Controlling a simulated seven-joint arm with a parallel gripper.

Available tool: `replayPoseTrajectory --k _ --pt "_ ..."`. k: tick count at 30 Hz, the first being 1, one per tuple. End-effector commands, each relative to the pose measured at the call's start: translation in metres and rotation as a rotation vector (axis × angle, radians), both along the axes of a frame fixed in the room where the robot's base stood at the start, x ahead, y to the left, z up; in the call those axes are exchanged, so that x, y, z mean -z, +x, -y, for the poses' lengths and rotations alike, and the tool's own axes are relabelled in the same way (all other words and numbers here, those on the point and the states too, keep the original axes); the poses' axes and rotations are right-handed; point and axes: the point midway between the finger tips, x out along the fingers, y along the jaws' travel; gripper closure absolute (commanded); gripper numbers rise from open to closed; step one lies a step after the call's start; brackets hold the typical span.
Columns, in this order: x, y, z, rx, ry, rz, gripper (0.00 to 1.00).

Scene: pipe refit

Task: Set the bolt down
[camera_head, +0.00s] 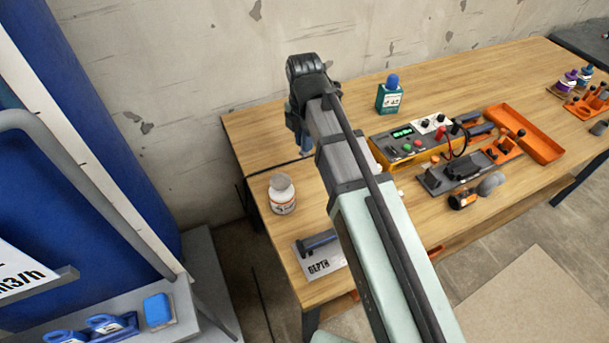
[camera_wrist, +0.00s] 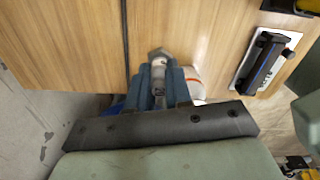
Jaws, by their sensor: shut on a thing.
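In the wrist view my gripper (camera_wrist: 160,88) is shut on a grey metal bolt (camera_wrist: 158,56). The bolt's hex head shows beyond the blue fingertips, and its shank lies between them. The wooden table top (camera_wrist: 210,30) lies beyond the bolt; I cannot tell whether the bolt touches it. In the head view my gripper (camera_head: 305,143) is over the table's left part, mostly behind my own arm, and the bolt cannot be made out there.
A white bottle (camera_head: 282,193) stands close by, partly hidden behind my fingers in the wrist view. A plate marked DEPTH (camera_head: 318,268) with a dark-handled tool lies near the front edge.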

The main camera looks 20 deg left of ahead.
Motion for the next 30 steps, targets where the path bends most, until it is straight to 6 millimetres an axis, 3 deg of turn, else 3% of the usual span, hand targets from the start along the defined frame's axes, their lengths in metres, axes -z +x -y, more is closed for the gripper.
replayPoseTrajectory --k 5,15,23,30 --pt "0.009 0.000 0.000 -0.021 -0.001 -0.002 1.00" --pt "0.054 -0.001 0.000 -0.019 -0.001 -0.002 1.00" --pt "0.070 0.000 0.000 -0.018 -0.001 -0.001 1.00" --pt "0.095 0.000 0.000 -0.018 0.000 -0.001 1.00"
